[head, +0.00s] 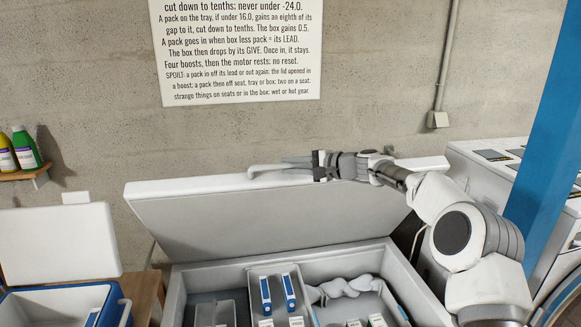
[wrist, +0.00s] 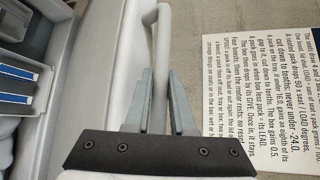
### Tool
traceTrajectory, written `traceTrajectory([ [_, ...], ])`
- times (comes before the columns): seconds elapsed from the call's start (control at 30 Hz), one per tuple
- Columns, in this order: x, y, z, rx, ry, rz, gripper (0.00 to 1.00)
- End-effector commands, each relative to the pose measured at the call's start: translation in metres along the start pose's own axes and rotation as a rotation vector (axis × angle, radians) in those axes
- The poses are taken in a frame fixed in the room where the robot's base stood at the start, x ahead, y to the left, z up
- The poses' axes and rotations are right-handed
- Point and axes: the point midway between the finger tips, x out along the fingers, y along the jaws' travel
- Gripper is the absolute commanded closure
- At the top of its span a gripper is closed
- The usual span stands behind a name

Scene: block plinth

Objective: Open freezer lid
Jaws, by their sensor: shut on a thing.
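The white freezer lid (head: 275,215) stands raised and tilted back toward the wall, leaving the freezer (head: 395,262) open. A pale handle (head: 262,169) sticks out along the lid's upper edge. In the wrist view the handle (wrist: 163,20) is a white bent bar running down between the fingers. My gripper (head: 298,164) is at the lid's top edge, shut on the handle; its grey fingers (wrist: 165,95) lie on both sides of the bar in the wrist view. My arm reaches in from the right.
Inside the freezer are blue-and-white packs (head: 289,291), a grey lumpy bag (head: 345,288) and a wire-grey bin (head: 214,312). An open blue cool box (head: 112,305) stands at left. A blue post (head: 548,120) and white units are at right. A sign (head: 240,50) hangs behind.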

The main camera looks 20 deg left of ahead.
Motion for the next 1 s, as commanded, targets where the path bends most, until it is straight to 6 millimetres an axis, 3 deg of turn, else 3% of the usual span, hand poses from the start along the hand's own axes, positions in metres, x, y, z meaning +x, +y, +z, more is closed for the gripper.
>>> traceTrajectory([
  [0.23, 0.000, 0.000, 0.000, -0.002, 0.000, 0.000, 1.00],
  [0.27, 0.000, 0.000, 0.000, -0.002, 0.000, 0.000, 0.76],
  [0.43, 0.000, 0.000, 0.000, -0.001, 0.000, 0.000, 0.48],
  [0.77, -0.003, 0.001, -0.001, 0.000, 0.000, 0.000, 0.48],
  [1.0, -0.041, 0.002, -0.002, 0.000, 0.003, -0.001, 0.48],
])
